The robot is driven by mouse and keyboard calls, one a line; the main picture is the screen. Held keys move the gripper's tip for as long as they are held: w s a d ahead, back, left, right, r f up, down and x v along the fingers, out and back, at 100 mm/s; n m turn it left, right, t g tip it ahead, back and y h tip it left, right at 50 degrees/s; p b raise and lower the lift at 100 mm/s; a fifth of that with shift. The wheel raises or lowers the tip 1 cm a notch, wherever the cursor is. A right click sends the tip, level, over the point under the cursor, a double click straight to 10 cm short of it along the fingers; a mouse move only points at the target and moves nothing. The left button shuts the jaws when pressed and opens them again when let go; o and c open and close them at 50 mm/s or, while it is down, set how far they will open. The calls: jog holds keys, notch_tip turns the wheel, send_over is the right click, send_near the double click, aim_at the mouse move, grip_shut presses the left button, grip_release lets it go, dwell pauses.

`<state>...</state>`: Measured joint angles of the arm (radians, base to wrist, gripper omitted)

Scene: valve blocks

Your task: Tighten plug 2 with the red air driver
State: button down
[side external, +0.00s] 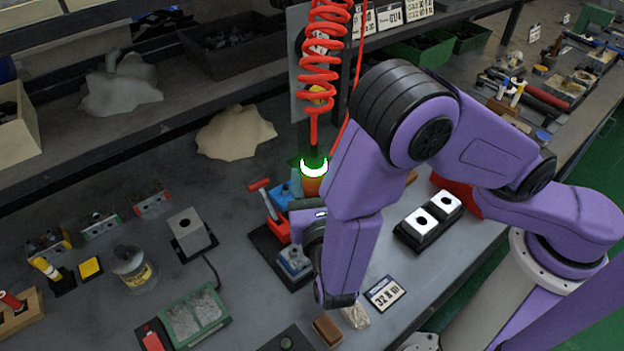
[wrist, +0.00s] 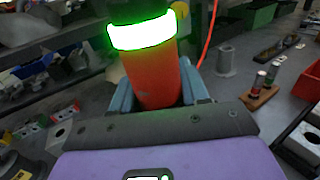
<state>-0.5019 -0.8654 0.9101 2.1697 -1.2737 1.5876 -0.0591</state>
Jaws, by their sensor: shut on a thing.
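The red air driver (side external: 313,184) is upright, with a glowing green-white ring near its top and a coiled red hose (side external: 322,65) above it. My gripper (wrist: 158,95) is shut on the driver's red-orange body (wrist: 153,75), one blue-grey finger on each side. In the side view my arm hides most of my gripper. A blue-grey valve block (side external: 294,262) stands on a dark base just below and left of the driver. The driver's lower tip is hidden in both views. I cannot tell which plug is plug 2, or whether the driver touches one.
A red-handled clamp (side external: 272,212) stands close left of the driver. Two white blocks with holes (side external: 433,215) sit on a black tray to the right. A label card (side external: 385,292) and a brown block (side external: 327,330) lie in front. A grey block (side external: 190,232) stands left.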

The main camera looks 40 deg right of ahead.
aim_at(315, 160)
jog(key=shift+r, duration=0.1)
jog(key=shift+r, duration=3.8)
